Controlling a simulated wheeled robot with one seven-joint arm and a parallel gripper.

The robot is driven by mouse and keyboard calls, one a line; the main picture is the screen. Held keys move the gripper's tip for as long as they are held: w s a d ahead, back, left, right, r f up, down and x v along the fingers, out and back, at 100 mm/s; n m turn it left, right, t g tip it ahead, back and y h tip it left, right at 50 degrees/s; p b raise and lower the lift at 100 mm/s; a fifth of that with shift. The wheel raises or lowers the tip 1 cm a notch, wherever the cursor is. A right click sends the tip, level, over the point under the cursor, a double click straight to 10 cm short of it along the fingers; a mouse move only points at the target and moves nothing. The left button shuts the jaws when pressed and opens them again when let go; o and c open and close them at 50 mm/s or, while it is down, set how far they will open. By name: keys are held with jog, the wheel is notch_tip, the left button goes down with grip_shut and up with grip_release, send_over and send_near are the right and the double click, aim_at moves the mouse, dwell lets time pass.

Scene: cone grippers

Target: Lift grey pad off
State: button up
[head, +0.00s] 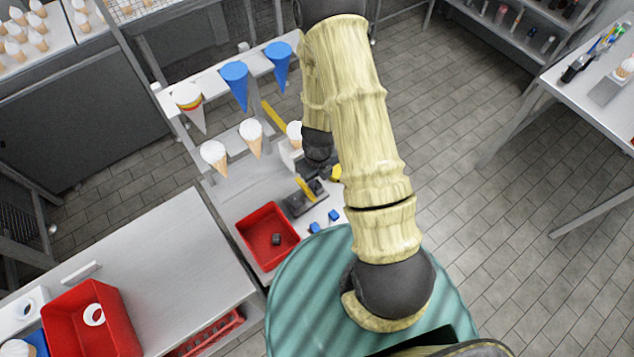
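My arm reaches down to the white workbench, and my dark gripper (318,165) is at its end, low over the bench. Its fingertips are too small and too covered to make out. Beside it is a yellow part (336,173), partly hidden by the arm. Just in front of the gripper lies a dark grey flat piece (307,203) with a yellow bar (305,188) standing at it. I cannot tell for certain which piece is the grey pad. A small dark grey block (276,239) lies in the red tray (252,231).
Two small blue blocks (333,214) lie near the bench's front edge. Behind stands a rack (208,82) with blue cones (235,85) and white-topped cones (252,137). Another bench (160,270) with a red bin (62,312) is at left. Floor at right is clear.

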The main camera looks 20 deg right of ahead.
aim_at(318, 184)
notch_tip(318, 184, down, 2)
jog(key=shift+w+f+p, duration=0.1)
jog(key=shift+f+p, duration=0.1)
jog(key=shift+p, duration=0.35)
jog(key=shift+f, duration=0.4)
grip_shut()
